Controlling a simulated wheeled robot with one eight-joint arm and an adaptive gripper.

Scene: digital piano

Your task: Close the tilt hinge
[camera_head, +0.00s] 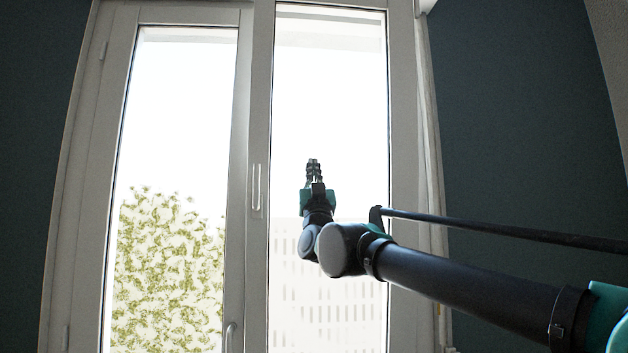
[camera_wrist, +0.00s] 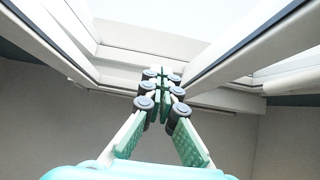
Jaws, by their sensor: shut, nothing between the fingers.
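A tall white two-part window fills the middle of the head view, with a left sash (camera_head: 246,110) and a right sash (camera_head: 262,110). A slim pale handle (camera_head: 257,187) sits on the upright between them. No separate part that I can name as the tilt hinge is clear. My gripper (camera_head: 313,162) shows in front of the right pane, pointing upward, with its fingers together and empty. In the wrist view my gripper (camera_wrist: 162,78) points toward white window framing (camera_wrist: 140,45). I cannot tell whether it touches the framing, or how far a sash is tilted.
A second handle (camera_head: 229,335) shows low on the window. Dark walls (camera_head: 510,110) flank the window. A plain grey wall (camera_wrist: 50,125) lies below the framing in the wrist view. Free space surrounds my gripper in front of the glass, as far as shown.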

